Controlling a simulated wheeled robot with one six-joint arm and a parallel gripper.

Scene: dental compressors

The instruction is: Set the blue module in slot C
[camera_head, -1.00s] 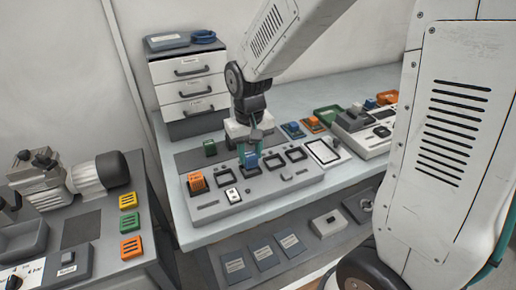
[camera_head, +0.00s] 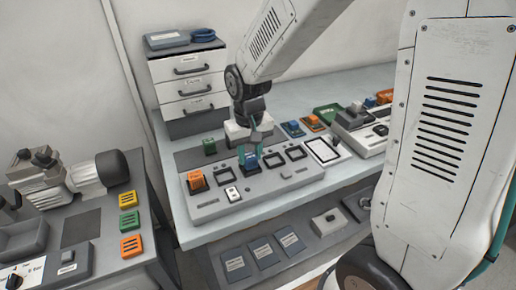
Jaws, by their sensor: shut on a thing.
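The blue module (camera_head: 250,161) is upright at the third position from the left in the row of slots on the grey panel (camera_head: 262,188). My gripper (camera_head: 251,150) points down from above, with its teal fingers shut on the module. The module's lower end is at the slot; I cannot tell whether it is fully seated. The slot opening under it is hidden, and the slot letters are too small to read. An orange module (camera_head: 196,182) stands in the leftmost slot.
Blue (camera_head: 292,128) and orange (camera_head: 313,123) modules lie at the right on the bench. A drawer unit (camera_head: 190,88) stands behind. A side table with a compressor (camera_head: 75,180) is at left.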

